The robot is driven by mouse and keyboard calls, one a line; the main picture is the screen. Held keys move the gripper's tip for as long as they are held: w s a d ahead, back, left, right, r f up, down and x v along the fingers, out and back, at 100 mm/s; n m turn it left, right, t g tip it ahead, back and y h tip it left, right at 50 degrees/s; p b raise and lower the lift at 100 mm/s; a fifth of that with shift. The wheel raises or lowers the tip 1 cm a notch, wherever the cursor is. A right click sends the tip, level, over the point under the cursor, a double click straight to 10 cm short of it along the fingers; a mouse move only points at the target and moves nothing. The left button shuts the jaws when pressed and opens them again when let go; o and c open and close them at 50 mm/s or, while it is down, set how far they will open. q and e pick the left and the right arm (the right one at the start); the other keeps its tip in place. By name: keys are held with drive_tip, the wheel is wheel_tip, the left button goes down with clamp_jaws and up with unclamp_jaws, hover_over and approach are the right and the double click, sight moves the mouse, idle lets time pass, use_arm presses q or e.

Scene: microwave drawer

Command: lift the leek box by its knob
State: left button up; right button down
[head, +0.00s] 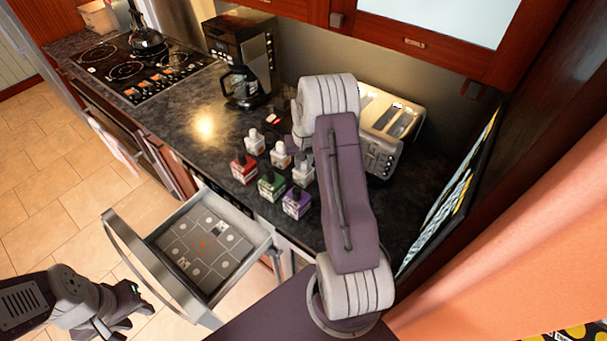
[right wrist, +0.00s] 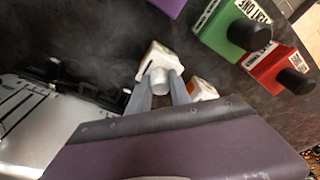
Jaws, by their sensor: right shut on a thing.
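Several small boxes with round knobs stand on the dark counter, but their labels are too small or blurred to tell which is the leek box. In the right wrist view my right gripper (right wrist: 158,84) is shut on the pale knob of a white box (right wrist: 155,60). This appears to be the white box (head: 303,174) beside the purple box (head: 296,203) in the head view. I cannot tell whether it is clear of the counter. My right arm hides most of that gripper in the head view. My left gripper (head: 128,303) is away from the boxes, its opening unclear.
Red (head: 243,168) and green (head: 271,185) boxes and other white boxes (head: 281,154) stand close by. A toaster (head: 390,120) is to the right, a coffee pot (head: 241,88) behind. An open drawer (head: 256,262) juts out in front of the counter (head: 190,115).

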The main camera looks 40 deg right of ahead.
idle(0.9)
wheel_tip(320, 180, up, 10)
drive_tip(key=shift+f+b, duration=0.2)
drive_tip(key=shift+b, duration=0.6)
drive_tip(key=shift+r, duration=0.2)
